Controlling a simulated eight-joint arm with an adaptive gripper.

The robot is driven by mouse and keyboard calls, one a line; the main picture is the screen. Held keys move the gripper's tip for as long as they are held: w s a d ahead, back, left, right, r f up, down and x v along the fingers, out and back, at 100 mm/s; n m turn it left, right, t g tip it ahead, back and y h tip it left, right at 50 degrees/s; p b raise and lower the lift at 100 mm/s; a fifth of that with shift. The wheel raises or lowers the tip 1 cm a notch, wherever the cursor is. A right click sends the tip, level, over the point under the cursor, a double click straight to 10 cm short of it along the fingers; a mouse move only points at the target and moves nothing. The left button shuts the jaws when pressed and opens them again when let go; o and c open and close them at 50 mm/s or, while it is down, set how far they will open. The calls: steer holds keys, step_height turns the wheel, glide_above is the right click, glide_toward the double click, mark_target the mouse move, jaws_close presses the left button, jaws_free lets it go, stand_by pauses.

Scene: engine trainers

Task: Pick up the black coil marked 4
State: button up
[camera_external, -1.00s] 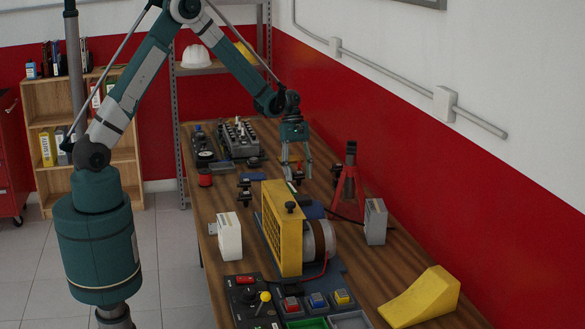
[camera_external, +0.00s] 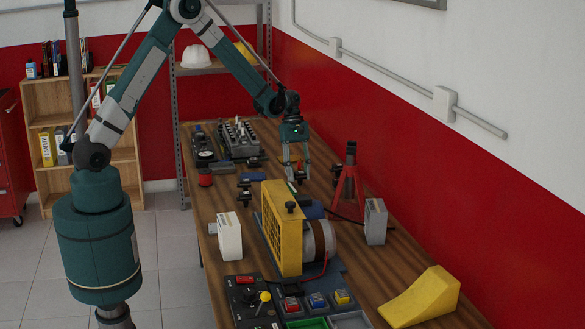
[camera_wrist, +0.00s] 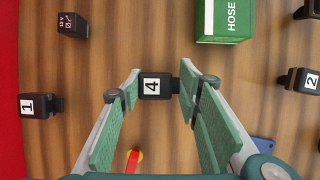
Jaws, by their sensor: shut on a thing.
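The black coil marked 4 (camera_wrist: 154,87) sits between my fingertips in the wrist view, its white label facing up toward the camera. My gripper (camera_wrist: 157,88) is shut on it, one finger on each side. In the external view my gripper (camera_external: 297,176) points down at the wooden bench, beyond the yellow grille; the coil is too small there to make out clearly. I cannot see a gap between the coil and the bench.
Coil 1 (camera_wrist: 40,105) lies left and coil 2 (camera_wrist: 300,80) right in the wrist view. A green HOSE box (camera_wrist: 222,20) and a small 12 V part (camera_wrist: 73,24) are above. A red jack stand (camera_external: 349,180) stands right of my gripper.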

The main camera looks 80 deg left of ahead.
mark_target(299, 172)
steer(key=shift+r, duration=0.15)
step_height(299, 172, up, 10)
steer(key=shift+f, duration=0.15)
stand_by(0.5)
